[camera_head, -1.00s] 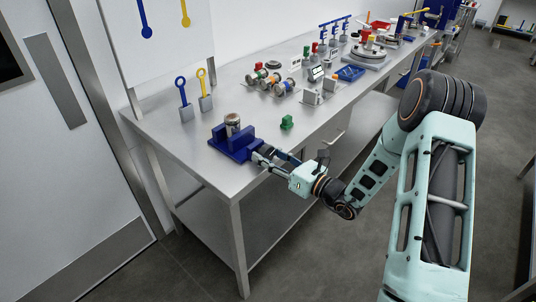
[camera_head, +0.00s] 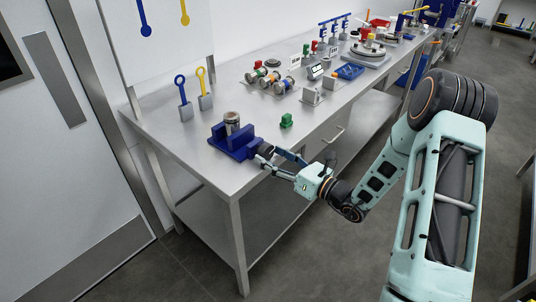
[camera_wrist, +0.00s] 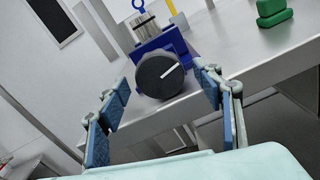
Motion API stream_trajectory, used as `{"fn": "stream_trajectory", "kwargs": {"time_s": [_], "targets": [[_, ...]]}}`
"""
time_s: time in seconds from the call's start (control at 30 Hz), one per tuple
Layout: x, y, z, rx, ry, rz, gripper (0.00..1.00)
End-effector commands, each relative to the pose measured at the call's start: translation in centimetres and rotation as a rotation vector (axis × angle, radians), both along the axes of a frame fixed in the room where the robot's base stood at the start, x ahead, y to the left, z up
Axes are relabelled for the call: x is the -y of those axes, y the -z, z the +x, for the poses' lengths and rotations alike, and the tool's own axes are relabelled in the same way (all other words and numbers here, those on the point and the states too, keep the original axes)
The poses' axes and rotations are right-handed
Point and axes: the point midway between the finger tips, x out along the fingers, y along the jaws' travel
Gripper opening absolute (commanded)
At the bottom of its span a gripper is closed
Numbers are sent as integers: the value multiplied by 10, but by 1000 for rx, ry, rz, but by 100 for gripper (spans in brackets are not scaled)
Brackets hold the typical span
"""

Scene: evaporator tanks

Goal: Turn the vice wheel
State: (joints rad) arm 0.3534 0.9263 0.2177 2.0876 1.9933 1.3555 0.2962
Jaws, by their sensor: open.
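The blue vice (camera_head: 232,144) stands near the front edge of the steel table and holds a metal cylinder (camera_head: 232,122) upright. Its dark round wheel (camera_wrist: 160,76) with a white mark line faces my gripper in the wrist view. The mark points up and to the right. My gripper (camera_wrist: 163,92) is open, with one finger at the left and one at the right of the wheel. A gap shows between each finger and the rim. In the head view my gripper (camera_head: 272,157) is at the wheel's side of the vice, and the wheel is mostly hidden.
A green block (camera_head: 286,121) stands on the table right of the vice. Blue (camera_head: 184,100) and yellow (camera_head: 204,90) ring-topped tools stand behind it. Several spools and a blue tray (camera_head: 350,72) lie farther along the steel table (camera_head: 190,160). The floor in front is free.

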Motion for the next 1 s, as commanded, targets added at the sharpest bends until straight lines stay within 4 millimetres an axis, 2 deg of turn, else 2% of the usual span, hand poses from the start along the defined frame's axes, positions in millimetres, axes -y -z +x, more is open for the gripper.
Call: {"fn": "stream_trajectory", "kwargs": {"time_s": [0.2, 0.43, 0.6, 1.0], "targets": [[40, 0, -29, -2, 6, -1, 60], [70, 0, -53, -1, 4, -1, 60], [79, 0, -61, 0, 2, 0, 60], [79, 0, -62, 0, 1, 0, 60]]}}
